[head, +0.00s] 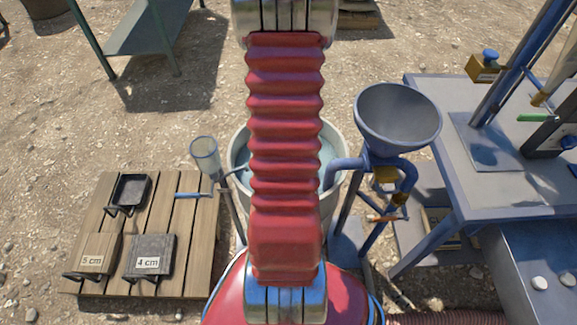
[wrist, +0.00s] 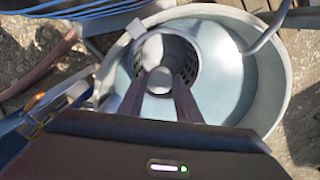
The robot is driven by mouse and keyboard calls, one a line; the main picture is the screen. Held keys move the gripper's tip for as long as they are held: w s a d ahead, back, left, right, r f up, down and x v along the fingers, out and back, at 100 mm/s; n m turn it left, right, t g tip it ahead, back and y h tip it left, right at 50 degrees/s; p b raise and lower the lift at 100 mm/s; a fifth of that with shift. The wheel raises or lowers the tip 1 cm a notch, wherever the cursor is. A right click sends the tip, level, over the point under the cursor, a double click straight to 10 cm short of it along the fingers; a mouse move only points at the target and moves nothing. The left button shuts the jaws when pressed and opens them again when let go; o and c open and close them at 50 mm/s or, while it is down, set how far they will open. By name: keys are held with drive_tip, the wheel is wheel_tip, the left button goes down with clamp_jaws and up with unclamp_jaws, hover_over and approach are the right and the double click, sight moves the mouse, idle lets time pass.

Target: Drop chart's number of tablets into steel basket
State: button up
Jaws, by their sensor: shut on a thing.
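My gripper (wrist: 159,82) shows in the wrist view, its two dark fingers shut on a pale round tablet (wrist: 159,80). It holds the tablet over the mouth of the steel basket (wrist: 187,57), a round perforated cup inside the pale tub (wrist: 240,105). Another pale patch lies deeper in the basket beyond the held tablet; I cannot tell whether it is a tablet or the basket floor. In the head view my red arm hides the gripper, the basket and the middle of the tub (head: 334,192). Two whitish tablets (head: 539,283) lie on the blue-grey surface at the right. I cannot make out a chart.
A grey funnel (head: 398,115) on blue pipework stands right of the tub, with a blue-grey bench (head: 480,180) beyond. A clear cup (head: 205,155) on a stand is at its left.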

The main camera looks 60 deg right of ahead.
drive_tip(key=shift+f, duration=0.1)
drive_tip(key=o, duration=1.1)
drive_tip(key=shift+r, duration=6.9)
